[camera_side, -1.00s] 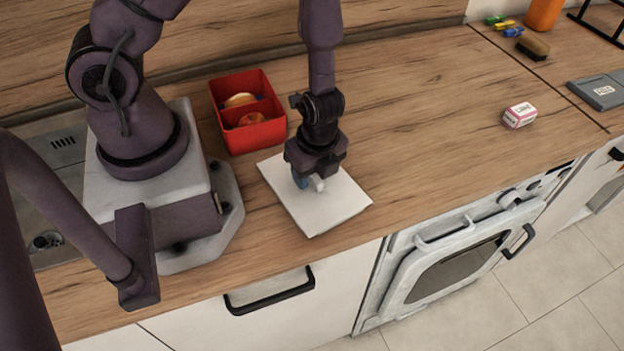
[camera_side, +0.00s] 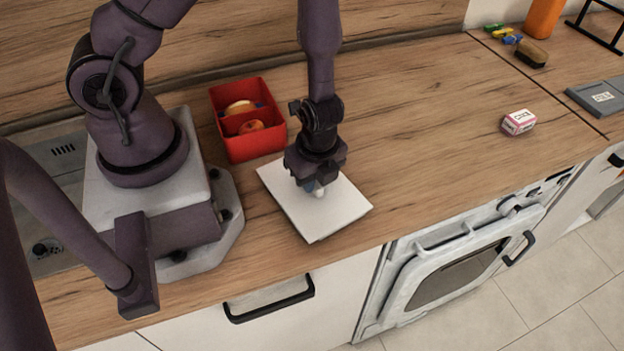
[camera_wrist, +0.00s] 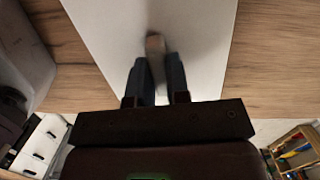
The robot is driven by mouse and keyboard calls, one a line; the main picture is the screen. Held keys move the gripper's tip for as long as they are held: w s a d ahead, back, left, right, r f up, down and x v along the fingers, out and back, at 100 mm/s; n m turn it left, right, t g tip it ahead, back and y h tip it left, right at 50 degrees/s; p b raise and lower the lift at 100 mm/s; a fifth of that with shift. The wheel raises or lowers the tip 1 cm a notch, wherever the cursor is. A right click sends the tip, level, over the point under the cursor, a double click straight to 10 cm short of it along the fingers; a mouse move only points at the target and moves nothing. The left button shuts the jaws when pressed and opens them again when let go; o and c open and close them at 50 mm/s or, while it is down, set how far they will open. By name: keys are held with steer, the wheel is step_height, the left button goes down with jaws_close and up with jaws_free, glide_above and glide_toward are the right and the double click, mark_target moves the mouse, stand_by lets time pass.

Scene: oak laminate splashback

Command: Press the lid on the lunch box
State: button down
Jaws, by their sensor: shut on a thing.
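The lid is a flat white square plate (camera_side: 335,217) with a small pale knob (camera_side: 319,194) near its middle; it appears to lie on the counter. My gripper (camera_side: 314,187) points down at it, its bluish fingers shut on the knob. In the wrist view the fingers (camera_wrist: 158,64) close on either side of the blurred knob (camera_wrist: 155,44), with the white lid (camera_wrist: 108,25) behind. The lunch box is a red open box (camera_side: 262,143) behind and left of the lid, with a divider. A tan round item (camera_side: 240,107) and an orange round item (camera_side: 251,126) sit in its compartments.
A small white and pink carton (camera_side: 518,122) stands on the counter at right. A brown brush-like block (camera_side: 532,53), an orange cylinder (camera_side: 543,17) and a grey case (camera_side: 597,96) are farther right. The counter between lid and carton is clear.

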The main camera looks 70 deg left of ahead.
step_height(320, 180, up, 8)
steer(key=shift+a+r, duration=0.1)
steer(key=shift+r, duration=0.25)
steer(key=shift+a+r, duration=0.25)
steer(key=shift+a, duration=0.05)
steer(key=a+n, duration=0.3)
steer(key=a, duration=0.1)
steer(key=s+a+r+n, duration=0.1)
steer(key=a+n, duration=0.2)
steer(key=a, duration=0.1)
steer(key=a+n+g, duration=0.1)
steer(key=a+n, duration=0.2)
steer(key=a, duration=0.1)
steer(key=shift+s+r+h, duration=0.15)
steer(key=shift+r+h, duration=0.2)
steer(key=shift+h, duration=0.05)
steer(key=s+a+r+n+t+h, duration=0.1)
steer(key=s+a+r+n, duration=0.3)
steer(key=n, duration=0.8)
steer(key=s+a+f+n+h, duration=0.15)
steer(key=a+n, duration=0.45)
steer(key=n, duration=0.7)
steer(key=shift+d+f, duration=0.15)
steer(key=shift+f, duration=1.35)
steer(key=shift+d+f, duration=0.1)
steer(key=shift+f, duration=1.35)
